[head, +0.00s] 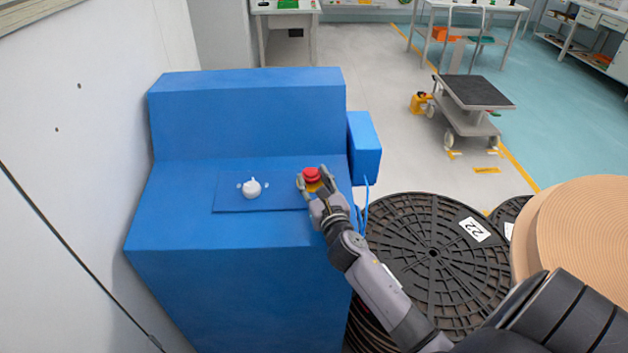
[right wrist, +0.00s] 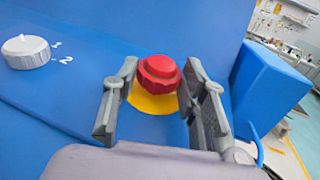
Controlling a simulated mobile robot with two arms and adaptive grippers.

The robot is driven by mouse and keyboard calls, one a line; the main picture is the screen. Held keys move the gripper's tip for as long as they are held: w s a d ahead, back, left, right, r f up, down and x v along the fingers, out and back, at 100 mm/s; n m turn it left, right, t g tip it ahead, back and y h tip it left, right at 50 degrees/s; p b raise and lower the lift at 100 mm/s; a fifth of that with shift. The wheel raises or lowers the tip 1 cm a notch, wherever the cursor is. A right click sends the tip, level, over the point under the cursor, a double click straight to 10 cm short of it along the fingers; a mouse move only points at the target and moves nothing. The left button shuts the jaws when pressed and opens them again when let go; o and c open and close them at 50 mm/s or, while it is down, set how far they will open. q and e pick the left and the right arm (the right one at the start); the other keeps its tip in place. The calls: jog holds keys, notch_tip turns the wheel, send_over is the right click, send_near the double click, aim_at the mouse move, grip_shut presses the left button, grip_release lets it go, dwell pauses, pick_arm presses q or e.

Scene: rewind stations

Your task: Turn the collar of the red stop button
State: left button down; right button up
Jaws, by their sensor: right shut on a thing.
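The red stop button (head: 312,174) stands at the right end of the control strip on the blue console (head: 250,112). In the right wrist view the red stop button (right wrist: 158,74) has a round top over a wider faceted red collar, with a yellow disc (right wrist: 152,103) beneath it. My right gripper (head: 312,180) reaches in from the lower right. In the right wrist view its fingers (right wrist: 160,84) stand on either side of the button, shut on its collar. The exact contact points are hard to see. My left gripper is not in view.
A white knob (head: 252,188) with markings sits left of the button on the same strip. A blue box (head: 364,148) juts from the console's right side. Large black reels (head: 425,225) and a tan reel (head: 580,225) stand at right. A cart (head: 470,100) stands beyond.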

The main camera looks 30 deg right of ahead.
jog(key=shift+c, duration=0.4)
jog(key=shift+a+f+m+h+b, duration=0.1)
jog(key=shift+m+h+b, duration=0.4)
jog(key=shift+h, duration=0.1)
jog(key=m+g+h, duration=0.1)
jog(key=m+h+b, duration=0.1)
jog(key=shift+w+a+g+h, duration=0.2)
jog(key=shift+a+g+h, duration=0.05)
jog(key=shift+g+h, duration=0.15)
jog(key=m+g+h+b, duration=0.1)
jog(key=m+h, duration=0.1)
jog(key=shift+w+a+m+g+h+b, duration=0.15)
jog(key=shift+m+g+h+b, duration=0.15)
jog(key=shift+g+b, duration=0.1)
jog(key=shift+w+a+m+g+h+b, duration=0.1)
jog(key=shift+m+g+h+b, duration=0.35)
jog(key=shift+m+g+h, duration=0.8)
jog(key=o, duration=1.2)
jog(key=shift+c, duration=0.2)
